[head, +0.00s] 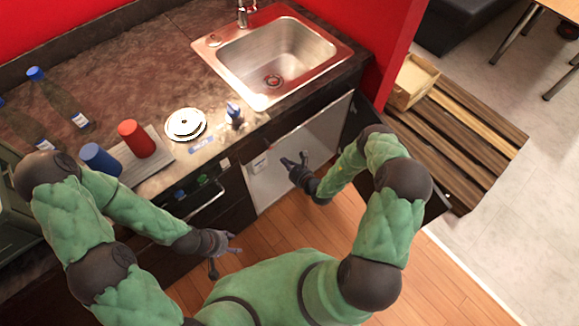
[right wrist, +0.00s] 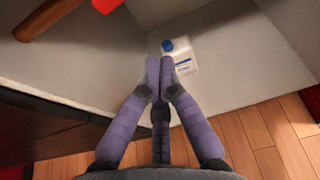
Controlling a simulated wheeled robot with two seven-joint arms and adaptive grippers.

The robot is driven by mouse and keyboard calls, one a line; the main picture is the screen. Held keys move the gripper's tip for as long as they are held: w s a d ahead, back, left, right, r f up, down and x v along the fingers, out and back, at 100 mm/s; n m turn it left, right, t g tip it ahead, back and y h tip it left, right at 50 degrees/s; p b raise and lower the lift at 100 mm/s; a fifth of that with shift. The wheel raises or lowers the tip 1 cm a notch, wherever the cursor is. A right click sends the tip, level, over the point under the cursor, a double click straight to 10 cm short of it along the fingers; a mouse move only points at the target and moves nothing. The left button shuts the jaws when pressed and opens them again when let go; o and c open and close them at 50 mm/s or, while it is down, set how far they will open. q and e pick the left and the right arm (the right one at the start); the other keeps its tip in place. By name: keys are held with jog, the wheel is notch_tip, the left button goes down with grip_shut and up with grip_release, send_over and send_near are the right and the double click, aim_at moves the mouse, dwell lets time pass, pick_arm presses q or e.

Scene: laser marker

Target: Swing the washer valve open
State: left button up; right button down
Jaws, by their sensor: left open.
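No part that I can clearly identify as a washer valve shows in either view. My left gripper (head: 226,253) is open and empty, low in front of the dark cabinets and away from the counter.
A white jug with a blue cap (right wrist: 180,56) stands inside the cabinet, beyond my right fingers. The sink (head: 275,55), a red cup (head: 136,139) and a blue cup (head: 99,159) are on the counter.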

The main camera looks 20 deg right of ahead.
pick_arm(q)
jog(key=shift+f+b, duration=0.85)
jog(key=shift+f, duration=0.2)
pick_arm(e)
jog(key=shift+w+a+r, duration=0.3)
jog(key=shift+w+r, duration=0.1)
jog(key=shift+w, duration=0.3)
jog(key=shift+w+a+r, duration=0.35)
jog(key=shift+w+r, duration=0.05)
jog(key=shift+w, duration=0.35)
jog(key=shift+w+a+r, duration=0.3)
jog(key=shift+w+r, duration=0.1)
jog(key=shift+w, duration=0.3)
jog(key=shift+d, duration=0.1)
